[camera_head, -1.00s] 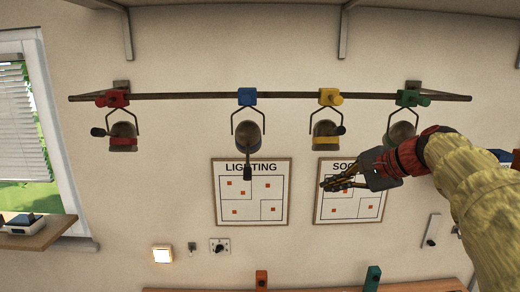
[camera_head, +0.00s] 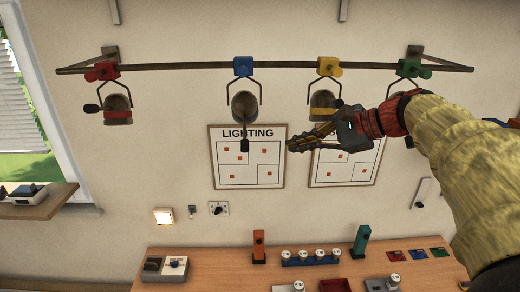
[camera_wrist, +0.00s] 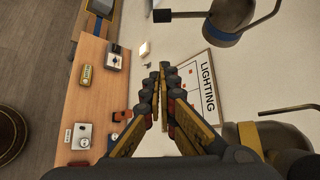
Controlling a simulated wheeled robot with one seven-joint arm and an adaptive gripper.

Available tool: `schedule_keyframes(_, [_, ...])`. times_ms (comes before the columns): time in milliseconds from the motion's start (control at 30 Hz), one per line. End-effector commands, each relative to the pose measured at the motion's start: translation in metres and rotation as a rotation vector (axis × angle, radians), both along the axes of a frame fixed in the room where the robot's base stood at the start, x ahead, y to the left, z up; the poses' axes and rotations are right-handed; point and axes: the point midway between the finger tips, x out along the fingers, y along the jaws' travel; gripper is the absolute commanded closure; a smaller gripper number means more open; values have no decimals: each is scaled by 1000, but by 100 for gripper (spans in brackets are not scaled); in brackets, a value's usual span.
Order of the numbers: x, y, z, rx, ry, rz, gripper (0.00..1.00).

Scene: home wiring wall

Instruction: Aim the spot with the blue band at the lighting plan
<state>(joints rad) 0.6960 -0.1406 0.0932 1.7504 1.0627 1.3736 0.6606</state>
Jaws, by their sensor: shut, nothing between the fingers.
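The spot with the blue band (camera_head: 244,106) hangs in a bracket from the blue clamp (camera_head: 243,67) on the rail. Its dark handle (camera_head: 245,145) points down, over the top of the lighting plan (camera_head: 247,176) on the wall. In the wrist view the spot (camera_wrist: 222,15) is at the top, with a bluish band on its rim and its handle (camera_wrist: 162,16) pointing left. The lighting plan (camera_wrist: 192,80) lies beyond my fingers there. My gripper (camera_head: 290,147) is shut and empty, right of the handle and apart from it in the picture.
The yellow-banded spot (camera_head: 323,104) hangs close above my gripper. A red spot (camera_head: 117,109) hangs at left and a green one (camera_head: 402,103) at right, partly behind my arm. A second plan (camera_head: 345,168) is partly covered. A workbench (camera_head: 215,266) with small parts stands below.

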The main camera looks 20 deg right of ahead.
Motion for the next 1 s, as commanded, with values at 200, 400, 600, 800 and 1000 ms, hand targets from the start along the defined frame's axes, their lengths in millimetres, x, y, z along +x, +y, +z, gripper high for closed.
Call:
schedule_keyframes(200, [29,27,-22,2,1,4,100])
schedule_keyframes(400, [54,49,-42,0,3,4,100])
schedule_keyframes(600, [64,68,-42,-2,-4,1,100])
schedule_keyframes(800, [54,80,-28,-1,-1,1,100])
schedule_keyframes(1000, [51,83,-25,-1,0,-1,100])
